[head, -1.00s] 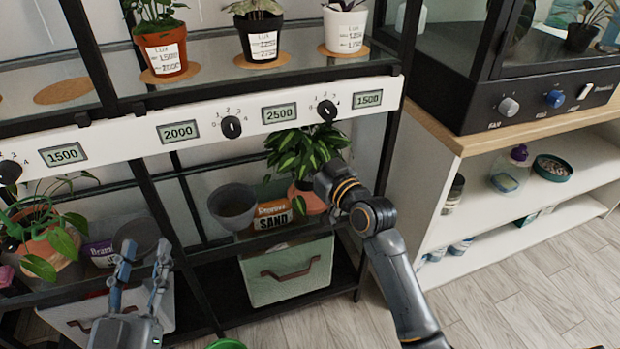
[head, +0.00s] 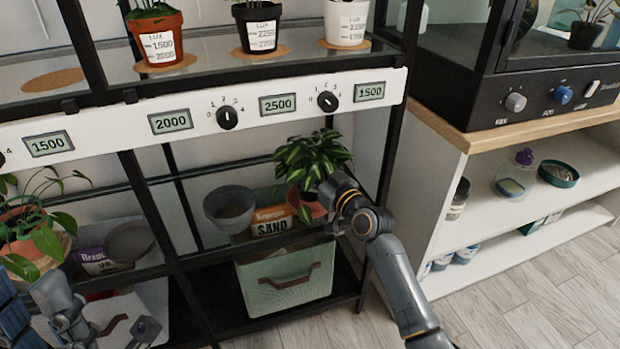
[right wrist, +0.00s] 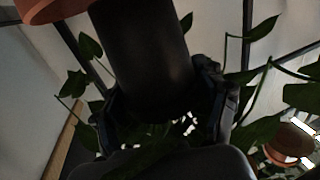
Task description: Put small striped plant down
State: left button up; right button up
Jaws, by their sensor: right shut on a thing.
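The small striped plant, with pale-streaked green leaves (head: 312,158), is over the lower shelf at the right end of the rack. A terracotta pot (head: 308,204) shows below the leaves, partly hidden by my right gripper (head: 338,200). In the right wrist view my right gripper (right wrist: 162,105) has its fingers on both sides of a dark rounded body (right wrist: 145,55), with leaves around it. I cannot tell whether the pot's base touches the shelf. My left gripper (head: 100,335) is at the lower left, cut by the frame edge, its fingers unclear.
A green crate (head: 286,278) is below. A trailing plant (head: 35,235) is at left. A black rack post is close on the right.

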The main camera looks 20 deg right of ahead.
jog(key=shift+f+b, duration=0.35)
jog(key=shift+f, duration=0.5)
jog(key=shift+f, duration=0.1)
jog(key=shift+f+b, duration=0.25)
jog(key=shift+b, duration=0.1)
jog(key=o, duration=1.3)
jog(key=shift+r, duration=0.1)
